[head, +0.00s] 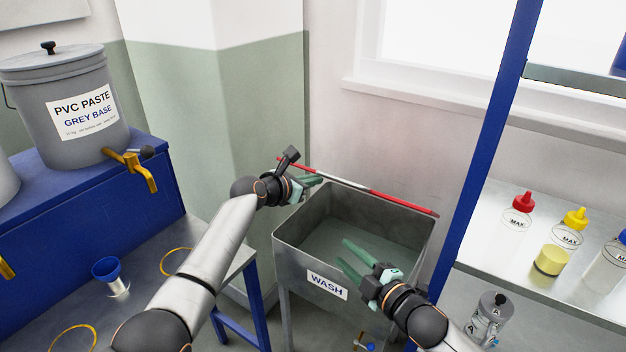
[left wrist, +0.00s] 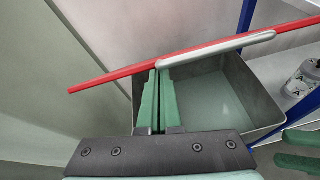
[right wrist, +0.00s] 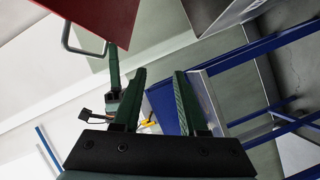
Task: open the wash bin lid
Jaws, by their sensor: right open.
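The grey metal wash bin (head: 405,220) stands uncovered in the head view, its inside visible. Its red lid (head: 400,202) stands raised along the back, seen nearly edge-on, with a silver handle (head: 346,184) on the near side. In the right wrist view the lid (right wrist: 108,14) shows as a red panel with a grey loop handle (right wrist: 75,40). My left gripper (head: 315,180) is at the handle's left end, its fingers nearly together in the left wrist view; I cannot tell whether they touch the lid. My right gripper (head: 345,258) is open and empty over the bin.
A blue post (head: 487,140) and a shelf with several bottles (head: 517,212) close in the right side. A wall and window sill lie behind the bin.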

